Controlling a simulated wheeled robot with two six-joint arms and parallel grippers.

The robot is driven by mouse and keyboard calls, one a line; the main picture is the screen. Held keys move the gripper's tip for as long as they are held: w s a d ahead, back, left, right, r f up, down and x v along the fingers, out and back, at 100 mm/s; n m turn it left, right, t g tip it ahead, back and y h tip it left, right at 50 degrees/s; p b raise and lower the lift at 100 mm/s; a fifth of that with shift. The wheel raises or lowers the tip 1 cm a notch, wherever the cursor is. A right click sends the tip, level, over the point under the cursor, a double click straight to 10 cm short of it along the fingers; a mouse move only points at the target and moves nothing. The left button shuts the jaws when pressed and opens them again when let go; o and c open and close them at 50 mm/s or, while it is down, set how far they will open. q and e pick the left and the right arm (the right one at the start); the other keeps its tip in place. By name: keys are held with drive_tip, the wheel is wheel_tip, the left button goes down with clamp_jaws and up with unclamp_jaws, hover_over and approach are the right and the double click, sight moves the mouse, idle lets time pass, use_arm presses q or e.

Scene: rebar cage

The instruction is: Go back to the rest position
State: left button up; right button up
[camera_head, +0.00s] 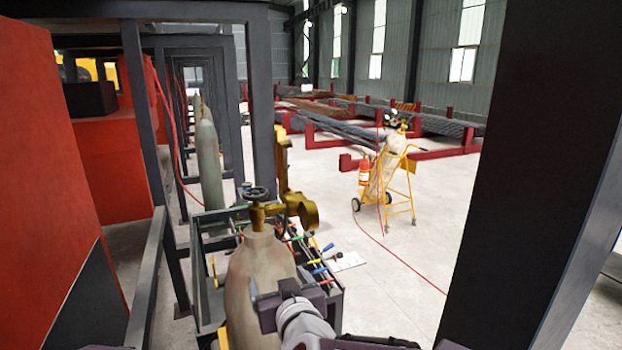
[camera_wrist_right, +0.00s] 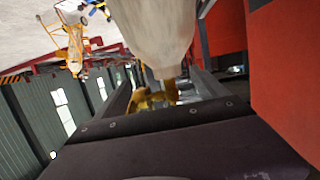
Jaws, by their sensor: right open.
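My right gripper (camera_head: 270,303) is low in the middle of the head view, in front of a beige gas cylinder (camera_head: 258,262) with a brass valve and dark handwheel. The jaws are open, and I see nothing held in them. In the right wrist view, which is turned over, the cylinder (camera_wrist_right: 155,30) hangs from the top edge with its blurred brass valve (camera_wrist_right: 155,97) below. A dark part of my own arm or gripper fills the bottom of that view. I cannot tell whether the gripper touches the cylinder. My left gripper does not show.
A tool cart (camera_head: 208,272) with coloured-handled tools stands around the cylinder. A large red machine (camera_head: 50,150) is at the left, and a dark post (camera_head: 520,130) at the right. A yellow cylinder trolley (camera_head: 402,190) stands farther back. The floor between is mostly open, crossed by a red hose.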

drive_tip(key=s+d+f+m+g+h+b, duration=0.15)
drive_tip(key=s+d+f+g, duration=0.25)
drive_tip(key=d+f, duration=0.6)
drive_tip(key=s+d+f+g+h+b, duration=0.1)
drive_tip(key=s+d+f+g+b, duration=0.3)
drive_tip(key=f, duration=1)
drive_tip(key=s+d+f+m+g+h, duration=0.2)
drive_tip(key=s+d+f+g, duration=0.3)
drive_tip(key=s+d, duration=0.5)
wheel_tip(320, 180, down, 2)
drive_tip(key=shift+s+d+f, duration=0.1)
drive_tip(key=shift+s+d, duration=0.2)
drive_tip(key=shift+s, duration=0.45)
drive_tip(key=shift+m, duration=0.25)
